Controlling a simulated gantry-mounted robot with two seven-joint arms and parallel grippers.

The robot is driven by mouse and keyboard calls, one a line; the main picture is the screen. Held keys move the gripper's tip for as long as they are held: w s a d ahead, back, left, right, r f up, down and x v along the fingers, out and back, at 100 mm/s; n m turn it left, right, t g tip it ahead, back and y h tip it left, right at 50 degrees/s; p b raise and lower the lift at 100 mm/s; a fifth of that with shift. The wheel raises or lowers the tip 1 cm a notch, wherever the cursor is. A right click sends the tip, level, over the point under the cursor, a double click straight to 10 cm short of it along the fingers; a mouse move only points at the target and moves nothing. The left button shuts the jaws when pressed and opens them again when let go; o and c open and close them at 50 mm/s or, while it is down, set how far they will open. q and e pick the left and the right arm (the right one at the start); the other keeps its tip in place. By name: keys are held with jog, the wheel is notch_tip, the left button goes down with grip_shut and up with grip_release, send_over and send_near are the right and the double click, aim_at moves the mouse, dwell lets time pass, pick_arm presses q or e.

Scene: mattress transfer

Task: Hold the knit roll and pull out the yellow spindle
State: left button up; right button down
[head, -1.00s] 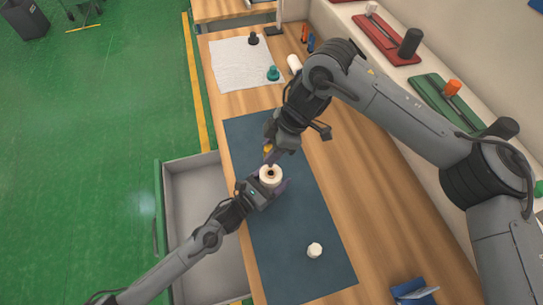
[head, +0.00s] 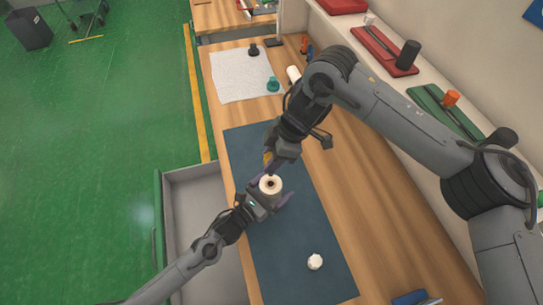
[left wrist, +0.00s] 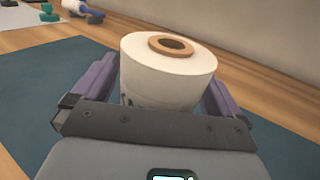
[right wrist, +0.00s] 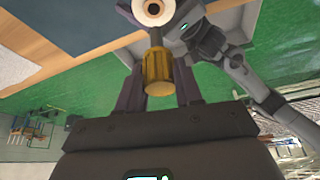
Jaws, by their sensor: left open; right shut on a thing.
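The white knit roll (head: 270,186) stands upright on the dark blue mat (head: 290,240), its brown core ring facing up. In the left wrist view the roll (left wrist: 165,75) stands between the purple fingers of my left gripper (left wrist: 160,95), which are open with gaps beside it. The core looks empty there. My right gripper (right wrist: 158,95) is shut on the yellow spindle (right wrist: 158,72), whose thinner shaft points toward the roll. The spindle (head: 267,158) shows only partly in the head view, beside my right gripper (head: 266,166). Whether its tip touches the roll is unclear.
A small white piece (head: 315,262) sits on the mat's near part. A white cloth (head: 238,75) with a dark knob (head: 253,50) and a teal knob (head: 273,84) lies farther back. An open drawer (head: 190,190) sticks out left. A shelf with trays (head: 380,45) runs along the right.

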pick_arm(q)
jog(key=v, duration=1.2)
dwell(0.3)
